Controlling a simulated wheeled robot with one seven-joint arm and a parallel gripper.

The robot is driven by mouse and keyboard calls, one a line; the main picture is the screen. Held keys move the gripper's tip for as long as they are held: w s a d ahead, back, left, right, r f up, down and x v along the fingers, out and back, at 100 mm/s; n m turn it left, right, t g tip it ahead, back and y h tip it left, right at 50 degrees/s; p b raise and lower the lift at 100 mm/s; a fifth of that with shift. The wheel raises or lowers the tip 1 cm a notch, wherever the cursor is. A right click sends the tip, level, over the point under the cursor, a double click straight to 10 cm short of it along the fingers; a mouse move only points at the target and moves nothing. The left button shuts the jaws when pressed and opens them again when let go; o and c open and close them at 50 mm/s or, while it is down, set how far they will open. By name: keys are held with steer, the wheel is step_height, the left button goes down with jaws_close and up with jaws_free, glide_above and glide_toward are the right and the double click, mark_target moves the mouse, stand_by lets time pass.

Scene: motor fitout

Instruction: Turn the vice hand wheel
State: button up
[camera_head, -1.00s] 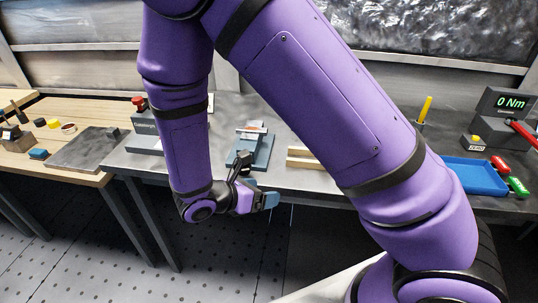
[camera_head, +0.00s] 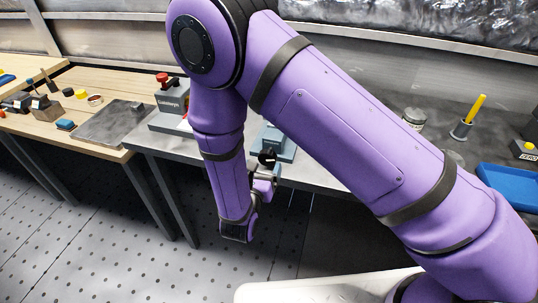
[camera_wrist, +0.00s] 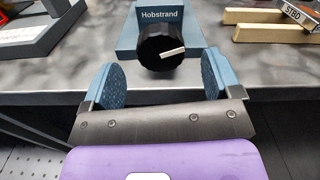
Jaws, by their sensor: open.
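The blue vice (camera_wrist: 128,32), lettered "Hobstrand", stands at the front edge of the grey bench in the wrist view. Its black round hand wheel (camera_wrist: 152,55) faces me, with a white pointer mark slanting slightly up to the right. My gripper (camera_wrist: 162,75) is open and empty. Its two blue pads lie left and right of the wheel in the picture, with visible gaps on both sides. Whether they reach the wheel's depth I cannot tell. In the head view the vice (camera_head: 284,146) is partly hidden by my arm, and my gripper (camera_head: 264,182) is low at the bench edge.
Wooden strips (camera_wrist: 265,30) lie right of the vice, with a grey part marked "STRD" (camera_wrist: 300,14). A grey frame (camera_wrist: 45,28) stands to the left. A yellow-handled tool in a holder (camera_head: 463,128) and a blue tray (camera_head: 508,182) are farther right.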

mark_target(266, 159)
steer(key=shift+x, duration=2.75)
steer(key=c, duration=0.9)
